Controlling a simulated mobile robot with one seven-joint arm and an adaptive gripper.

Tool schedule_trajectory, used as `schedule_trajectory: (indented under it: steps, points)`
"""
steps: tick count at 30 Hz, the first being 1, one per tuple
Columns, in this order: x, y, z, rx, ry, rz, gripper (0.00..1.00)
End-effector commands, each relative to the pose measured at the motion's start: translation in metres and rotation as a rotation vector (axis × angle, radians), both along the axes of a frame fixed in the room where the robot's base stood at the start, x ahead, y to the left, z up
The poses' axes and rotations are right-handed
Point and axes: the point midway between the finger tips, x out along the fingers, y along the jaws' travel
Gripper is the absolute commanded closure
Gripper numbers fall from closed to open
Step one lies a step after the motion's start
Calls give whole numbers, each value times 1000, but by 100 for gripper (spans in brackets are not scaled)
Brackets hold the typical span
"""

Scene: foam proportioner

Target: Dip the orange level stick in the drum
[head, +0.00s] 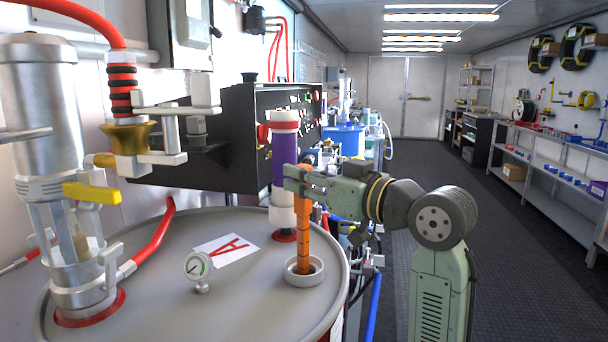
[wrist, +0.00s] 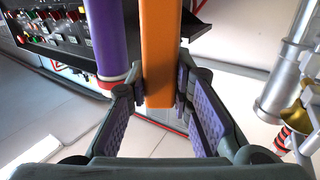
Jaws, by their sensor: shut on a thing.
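The orange level stick (head: 303,235) stands upright at the right side of the grey drum (head: 240,310) in the head view. Its lower end is inside the white ring of the drum's opening (head: 291,277). How deep it reaches is hidden. My gripper (head: 301,182) is shut on the stick near its top, from the right. In the wrist view the stick (wrist: 160,50) runs between the fingertips.
A purple and white tube (head: 285,160) rises just behind the stick. A black control panel (head: 235,110) stands behind. The aisle at right is clear.

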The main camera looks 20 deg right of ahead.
Motion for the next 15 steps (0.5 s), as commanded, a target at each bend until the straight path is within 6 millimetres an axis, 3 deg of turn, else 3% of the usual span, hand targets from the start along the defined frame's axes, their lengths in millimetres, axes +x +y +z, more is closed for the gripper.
schedule_trajectory:
  steps: [15]
  points:
    - [0,0,-38,0,-1,1,100]
